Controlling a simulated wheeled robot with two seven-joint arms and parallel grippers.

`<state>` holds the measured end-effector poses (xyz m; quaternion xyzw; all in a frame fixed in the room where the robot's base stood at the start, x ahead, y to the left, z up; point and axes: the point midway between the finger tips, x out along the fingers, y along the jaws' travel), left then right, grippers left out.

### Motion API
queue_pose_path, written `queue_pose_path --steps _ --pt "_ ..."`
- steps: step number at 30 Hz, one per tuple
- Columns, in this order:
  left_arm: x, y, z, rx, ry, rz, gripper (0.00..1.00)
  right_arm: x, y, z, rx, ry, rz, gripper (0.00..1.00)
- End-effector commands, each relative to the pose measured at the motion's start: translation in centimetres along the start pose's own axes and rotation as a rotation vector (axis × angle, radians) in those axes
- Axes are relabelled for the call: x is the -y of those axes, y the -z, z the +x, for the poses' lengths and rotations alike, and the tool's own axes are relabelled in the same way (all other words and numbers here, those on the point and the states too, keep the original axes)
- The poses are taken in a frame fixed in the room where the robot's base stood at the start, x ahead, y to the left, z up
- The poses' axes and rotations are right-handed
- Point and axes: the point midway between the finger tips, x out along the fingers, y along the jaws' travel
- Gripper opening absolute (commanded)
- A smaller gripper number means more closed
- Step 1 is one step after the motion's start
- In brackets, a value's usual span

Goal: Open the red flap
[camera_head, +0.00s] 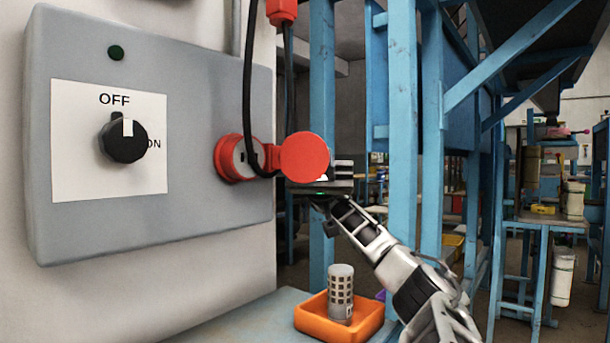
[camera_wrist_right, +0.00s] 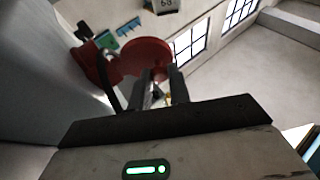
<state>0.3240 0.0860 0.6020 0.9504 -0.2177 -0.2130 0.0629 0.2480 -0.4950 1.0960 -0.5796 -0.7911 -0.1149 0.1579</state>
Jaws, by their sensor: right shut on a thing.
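The red flap (camera_head: 305,156) is a round lid beside the red socket (camera_head: 226,160) on the right part of the grey box. It stands swung out from the socket, with its flat face towards my head camera. My right gripper (camera_head: 322,180) is at the flap's lower edge and shut on it. In the right wrist view the flap (camera_wrist_right: 143,58) shows dark red just beyond the fingers of my right gripper (camera_wrist_right: 162,85). The fingertips are partly hidden in both views. My left gripper is not in view.
A black cable (camera_head: 247,90) hangs in front of the socket, below a red plug (camera_head: 281,10). The grey box (camera_head: 200,110) carries a black knob (camera_head: 124,140) on an OFF/ON plate. An orange tray (camera_head: 312,318) with a grey perforated cylinder (camera_head: 340,290) stands below. Blue posts (camera_head: 402,120) rise behind my arm.

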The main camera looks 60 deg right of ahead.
Motion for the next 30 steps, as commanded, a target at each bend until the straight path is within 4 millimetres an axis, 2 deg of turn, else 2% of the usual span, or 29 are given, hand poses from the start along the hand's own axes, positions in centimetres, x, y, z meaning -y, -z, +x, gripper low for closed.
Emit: queue_pose_path --steps 12,13,15,26,30 --pt "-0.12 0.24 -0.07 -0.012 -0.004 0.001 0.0 0.1 0.03 0.0 0.001 0.002 0.0 0.0" --pt "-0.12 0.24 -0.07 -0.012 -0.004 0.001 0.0 0.09 0.03 0.0 0.001 0.002 0.0 0.22" --pt "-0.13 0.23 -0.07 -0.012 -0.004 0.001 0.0 0.09 0.03 0.0 0.001 0.002 -0.001 0.4" --pt "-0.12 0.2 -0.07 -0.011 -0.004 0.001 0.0 0.08 0.03 -0.01 0.0 0.002 0.0 0.4" --pt "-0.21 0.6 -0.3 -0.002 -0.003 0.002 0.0 0.1 0.72 0.28 0.001 0.002 -0.001 0.4"
